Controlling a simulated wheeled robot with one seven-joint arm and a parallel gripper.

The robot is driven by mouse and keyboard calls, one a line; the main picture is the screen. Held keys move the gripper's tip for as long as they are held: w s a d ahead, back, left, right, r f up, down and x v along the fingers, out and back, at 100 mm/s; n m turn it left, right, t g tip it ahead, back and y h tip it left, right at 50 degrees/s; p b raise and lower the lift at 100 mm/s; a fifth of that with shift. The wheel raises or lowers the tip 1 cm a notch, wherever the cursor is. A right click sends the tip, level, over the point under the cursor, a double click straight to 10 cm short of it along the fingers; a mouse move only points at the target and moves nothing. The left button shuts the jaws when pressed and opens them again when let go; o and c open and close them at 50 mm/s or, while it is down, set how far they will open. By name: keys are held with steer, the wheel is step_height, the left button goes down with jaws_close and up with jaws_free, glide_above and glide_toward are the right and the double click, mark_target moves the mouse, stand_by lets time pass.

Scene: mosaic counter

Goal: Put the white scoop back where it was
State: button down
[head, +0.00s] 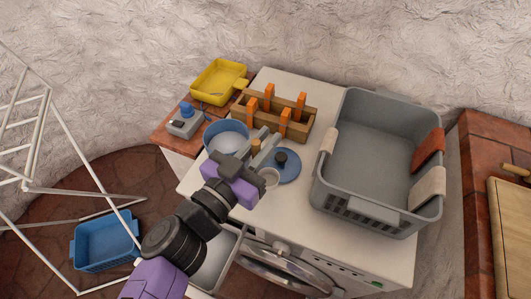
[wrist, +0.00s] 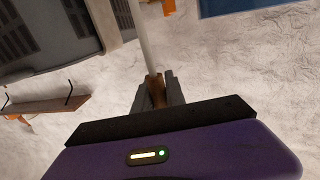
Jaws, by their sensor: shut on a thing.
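My gripper (head: 262,148) is shut on the tan handle end (wrist: 157,92) of the white scoop, above the white counter top (head: 305,205). In the wrist view the scoop's pale shaft (wrist: 147,40) runs up from between the fingers. In the head view a small white round cup (head: 270,178) shows beside the gripper; it looks like the scoop's bowl, but the link to the handle is hidden. A blue tub (head: 227,138) with pale contents stands left of the gripper. A blue lid (head: 290,172) with a dark knob lies just right of it.
A wooden rack (head: 310,124) with several orange pieces stands behind the gripper. A large grey basket (head: 350,195) with cloths on its rim fills the right. A yellow basket (head: 220,82) and a grey device (head: 184,123) sit at back left. The counter's front middle is clear.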

steer(key=shift+f, duration=2.55)
steer(key=c, duration=1.4)
jaws_free()
steer(key=shift+r, duration=0.25)
steer(key=b+v, duration=0.2)
steer(key=v, duration=1)
steer(key=shift+f, duration=0.1)
